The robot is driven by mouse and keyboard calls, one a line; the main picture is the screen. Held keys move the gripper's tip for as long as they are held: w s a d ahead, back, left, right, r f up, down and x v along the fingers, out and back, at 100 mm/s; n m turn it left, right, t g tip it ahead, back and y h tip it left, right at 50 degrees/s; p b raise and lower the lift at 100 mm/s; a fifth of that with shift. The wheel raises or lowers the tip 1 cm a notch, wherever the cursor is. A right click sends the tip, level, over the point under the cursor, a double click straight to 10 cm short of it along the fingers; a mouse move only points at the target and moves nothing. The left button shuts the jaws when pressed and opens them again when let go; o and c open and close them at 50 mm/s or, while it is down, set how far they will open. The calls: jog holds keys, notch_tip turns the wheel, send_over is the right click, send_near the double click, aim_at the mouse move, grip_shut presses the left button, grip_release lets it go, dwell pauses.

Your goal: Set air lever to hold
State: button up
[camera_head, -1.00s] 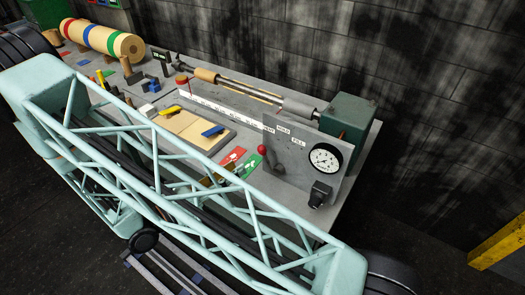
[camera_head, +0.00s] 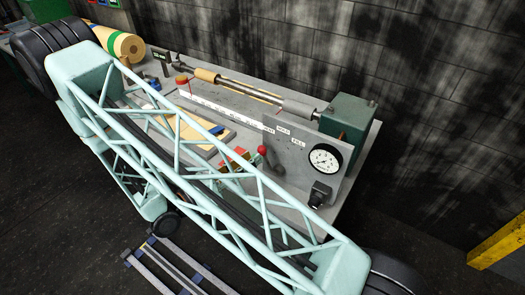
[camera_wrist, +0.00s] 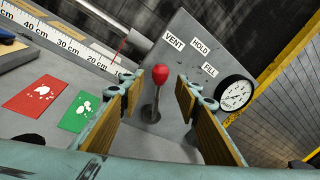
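The air lever (camera_wrist: 154,95) has a red ball knob on a metal stem. It stands in front of a grey panel with VENT, HOLD (camera_wrist: 200,46) and FILL labels. In the wrist view the knob lies between the two spread fingers of my gripper (camera_wrist: 155,103), with a gap on each side and no visible contact. In the head view the lever's red knob (camera_head: 262,150) shows at the left part of the panel (camera_head: 297,165), below the labels.
A pressure gauge (camera_wrist: 234,94) sits on the panel, right of the lever. A red card (camera_wrist: 37,95) and a green card (camera_wrist: 80,112) lie on the bench to the left. A ruler strip (camera_wrist: 55,37) runs behind them. A yellow post (camera_head: 500,240) stands at far right.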

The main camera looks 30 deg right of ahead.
aim_at(263, 151)
jog(key=shift+x, duration=3.3)
grip_shut()
